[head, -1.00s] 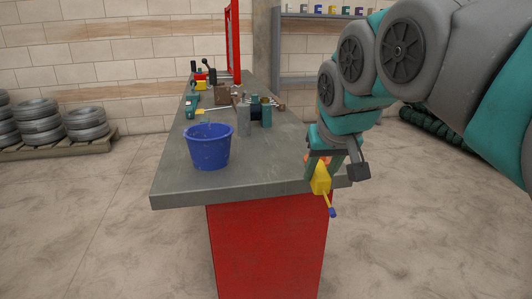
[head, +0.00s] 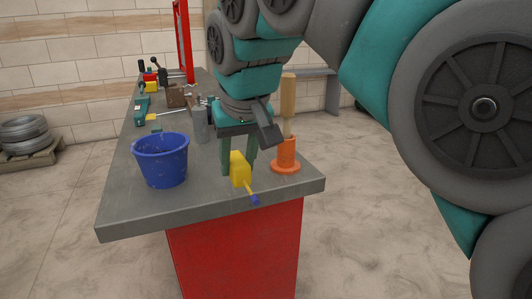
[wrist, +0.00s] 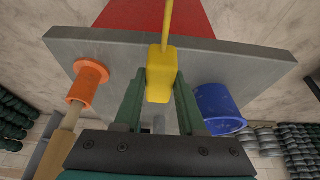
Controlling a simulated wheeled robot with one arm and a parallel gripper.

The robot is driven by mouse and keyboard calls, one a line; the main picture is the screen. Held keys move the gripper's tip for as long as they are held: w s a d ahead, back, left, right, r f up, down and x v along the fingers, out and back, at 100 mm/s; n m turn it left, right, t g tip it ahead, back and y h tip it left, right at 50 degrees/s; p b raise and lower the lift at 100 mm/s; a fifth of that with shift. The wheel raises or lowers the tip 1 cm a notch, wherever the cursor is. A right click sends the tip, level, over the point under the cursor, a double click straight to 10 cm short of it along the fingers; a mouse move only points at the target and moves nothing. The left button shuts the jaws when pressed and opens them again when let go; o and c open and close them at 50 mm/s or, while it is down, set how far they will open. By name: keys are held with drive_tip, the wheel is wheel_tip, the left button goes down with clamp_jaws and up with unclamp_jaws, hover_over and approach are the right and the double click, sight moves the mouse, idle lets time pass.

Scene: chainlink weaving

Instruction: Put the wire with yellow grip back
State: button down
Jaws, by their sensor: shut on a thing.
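The wire's yellow grip (head: 239,169) is between the fingers of my gripper (head: 238,164), which is shut on it. A thin yellow shaft with a blue tip (head: 255,200) points down and to the right from the grip, over the near part of the grey workbench (head: 200,205). In the wrist view the yellow grip (wrist: 161,80) sits between the two green fingertips (wrist: 158,92), its shaft pointing toward the bench's near edge. I cannot tell its exact height above the bench. The place where the wire belongs is not clear in these frames.
A blue bucket (head: 160,163) stands left of my gripper. An orange holder (head: 286,160) with a wooden handle (head: 288,100) stands just to the right. A grey metal thing (head: 198,122) and a brown block (head: 176,96) are farther back. The bench front is clear.

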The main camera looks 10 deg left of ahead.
drive_tip(key=w+a, duration=0.1)
drive_tip(key=w, duration=0.3)
drive_tip(key=w+a, duration=0.2)
drive_tip(key=w, duration=0.1)
drive_tip(key=w+a+f, duration=0.1)
drive_tip(key=w+a, duration=0.1)
drive_tip(key=w, duration=0.2)
drive_tip(key=shift+w+p, duration=0.3)
drive_tip(key=shift+f, duration=1.6)
drive_tip(key=c, duration=0.5)
unclamp_jaws()
drive_tip(key=shift+f, duration=0.15)
drive_tip(key=shift+f, duration=0.1)
